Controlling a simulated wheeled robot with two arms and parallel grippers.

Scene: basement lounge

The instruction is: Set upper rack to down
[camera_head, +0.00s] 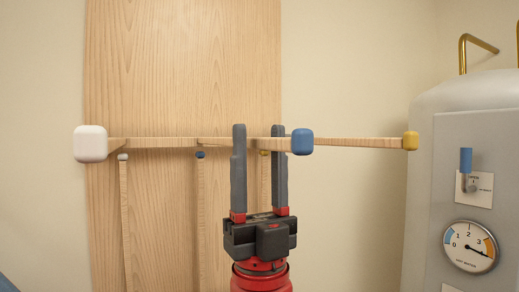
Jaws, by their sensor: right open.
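The upper rack on the wooden board has wooden bars that stick out at about one height. One ends in a large white block (90,143) at left, one in a blue block (302,142) right of centre, one in a yellow block (410,140) farther right. My right gripper (259,130) points up, its two grey fingers apart, in front of the board at the rack's height. A bar shows between the fingers, close to the blue block; I cannot tell whether they touch. My left gripper is out of view.
Thin upright wooden strips with small white (123,157), blue (200,154) and yellow caps show below on the wooden board (180,70). A grey tank (425,200) with a gauge (469,247) and a blue-handled valve (466,162) stands at right, near the yellow block.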

